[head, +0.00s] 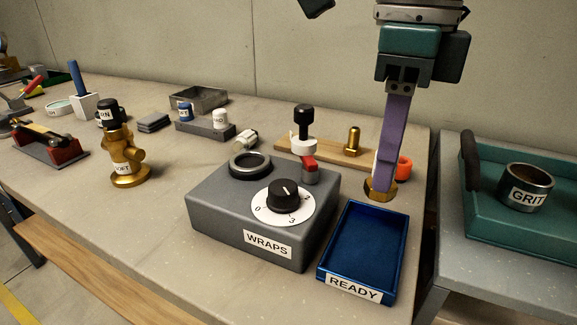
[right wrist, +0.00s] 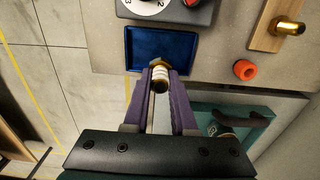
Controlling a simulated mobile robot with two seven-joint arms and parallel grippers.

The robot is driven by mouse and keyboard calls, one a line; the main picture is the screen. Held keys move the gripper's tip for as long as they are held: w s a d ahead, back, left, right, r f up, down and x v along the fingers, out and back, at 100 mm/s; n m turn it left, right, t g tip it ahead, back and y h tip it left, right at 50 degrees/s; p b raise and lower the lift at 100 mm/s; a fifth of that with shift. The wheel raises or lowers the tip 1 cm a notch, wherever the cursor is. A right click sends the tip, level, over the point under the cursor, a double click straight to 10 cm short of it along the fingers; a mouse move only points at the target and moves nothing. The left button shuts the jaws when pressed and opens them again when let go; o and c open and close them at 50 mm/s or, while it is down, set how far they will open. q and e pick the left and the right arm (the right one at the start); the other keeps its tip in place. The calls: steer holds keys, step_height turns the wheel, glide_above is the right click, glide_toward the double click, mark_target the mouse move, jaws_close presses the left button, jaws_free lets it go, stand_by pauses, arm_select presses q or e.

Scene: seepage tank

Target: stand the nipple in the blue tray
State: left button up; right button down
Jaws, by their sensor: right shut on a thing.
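The nipple is a brass fitting with a hex collar (head: 380,191); the right wrist view shows its white-wrapped thread and dark open end (right wrist: 161,76). My right gripper (head: 384,178) points down and is shut on it, with purple fingers on either side in the right wrist view (right wrist: 160,82). The blue tray (head: 339,282), labelled READY, is empty on the bench; it also shows in the right wrist view (right wrist: 128,50). In the head view the nipple appears just beyond the tray's far edge. Its height above the bench is hard to tell. My left gripper is not identifiable.
A grey WRAPS box (head: 215,225) with a black dial stands left of the tray. Behind are an orange ring (head: 404,168) and a wooden board (head: 335,153) with a brass pin. A teal tray (head: 480,225) with a GRIT cup (head: 526,188) stands right, across a gap.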

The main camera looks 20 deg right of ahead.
step_height(320, 180, down, 8)
steer(key=shift+f+b, duration=0.1)
steer(key=shift+b, duration=0.2)
steer(key=shift+f, duration=0.15)
steer(key=c, duration=0.7)
jaws_free()
steer(key=shift+c, duration=0.2)
steer(key=shift+r, duration=0.45)
step_height(320, 180, up, 12)
steer(key=shift+f+p, duration=0.25)
steer(key=shift+p, duration=0.1)
